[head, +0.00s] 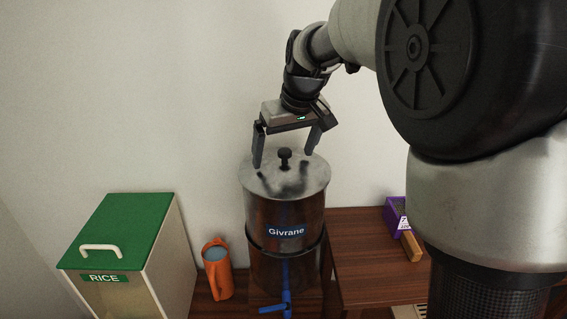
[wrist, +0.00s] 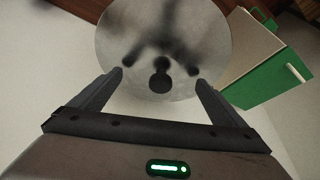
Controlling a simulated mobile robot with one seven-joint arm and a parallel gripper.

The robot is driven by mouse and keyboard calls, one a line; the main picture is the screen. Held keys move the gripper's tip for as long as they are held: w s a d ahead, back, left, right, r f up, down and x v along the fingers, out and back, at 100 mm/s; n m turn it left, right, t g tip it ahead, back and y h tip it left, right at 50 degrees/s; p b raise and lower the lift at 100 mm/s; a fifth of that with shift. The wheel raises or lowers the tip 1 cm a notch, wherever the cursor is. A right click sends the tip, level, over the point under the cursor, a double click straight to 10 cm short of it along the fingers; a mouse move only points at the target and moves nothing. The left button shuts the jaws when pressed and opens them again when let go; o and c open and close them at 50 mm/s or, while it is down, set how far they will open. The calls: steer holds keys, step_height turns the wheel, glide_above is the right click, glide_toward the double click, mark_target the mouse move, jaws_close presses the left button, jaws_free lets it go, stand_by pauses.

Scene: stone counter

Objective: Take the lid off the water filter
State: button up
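The water filter (head: 283,238) is a tall dark metal cylinder labelled "Givrane", with a blue tap low on its front. Its round metal lid (head: 301,186) sits on top with a dark knob (head: 285,156) in the middle. My gripper (head: 283,160) is open above the lid, with one finger to each side of the knob. In the wrist view, my gripper (wrist: 160,82) has its fingers spread wide and nothing between them. The knob (wrist: 160,83) lies between the fingertips and the lid (wrist: 165,25) fills the upper middle.
A rice bin (head: 130,235) with a green lid stands at the left. An orange jug (head: 219,276) stands between it and the filter. A purple box (head: 394,214) and a wooden piece (head: 411,246) lie on the brown wooden surface (head: 365,262) at the right. A plain wall is behind.

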steer(key=c, duration=1.1)
steer(key=shift+r, duration=0.15)
